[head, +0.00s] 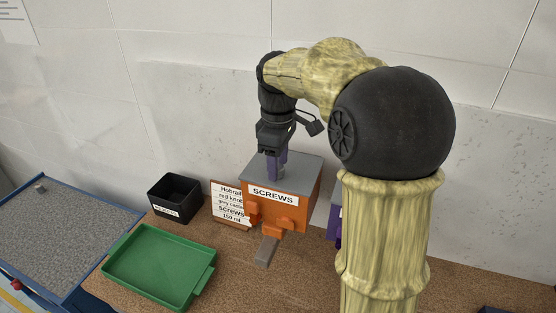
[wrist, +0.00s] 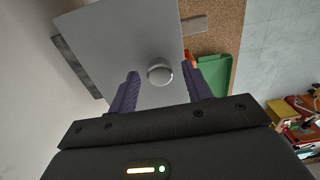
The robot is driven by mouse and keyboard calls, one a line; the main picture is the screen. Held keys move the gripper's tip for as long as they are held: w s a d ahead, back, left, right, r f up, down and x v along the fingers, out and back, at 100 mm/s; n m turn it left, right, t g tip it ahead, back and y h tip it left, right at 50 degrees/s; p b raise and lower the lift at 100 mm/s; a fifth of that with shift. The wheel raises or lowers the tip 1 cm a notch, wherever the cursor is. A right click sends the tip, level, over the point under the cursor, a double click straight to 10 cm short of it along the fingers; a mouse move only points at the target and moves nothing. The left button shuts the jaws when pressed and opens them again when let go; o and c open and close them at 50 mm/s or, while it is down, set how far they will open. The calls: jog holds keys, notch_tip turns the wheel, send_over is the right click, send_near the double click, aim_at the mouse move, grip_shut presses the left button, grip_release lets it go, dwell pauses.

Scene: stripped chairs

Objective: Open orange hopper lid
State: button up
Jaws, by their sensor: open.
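The orange hopper (head: 277,207) stands on the brown bench with a white "SCREWS" label on its front. Its flat grey lid (head: 300,168) lies closed on top; the lid also fills the upper middle of the wrist view (wrist: 110,35). A round metallic knob (wrist: 159,74) stands on the lid. My gripper (head: 273,172) points down over the lid. In the wrist view its two purple fingers (wrist: 161,78) are apart, one on each side of the knob, with a gap on both sides. In the head view the fingers hide the knob.
A green tray (head: 160,262) lies in front left on the bench. A purple object (head: 334,222) is partly hidden behind my arm. The wall is close behind.

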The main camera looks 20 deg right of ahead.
grip_shut()
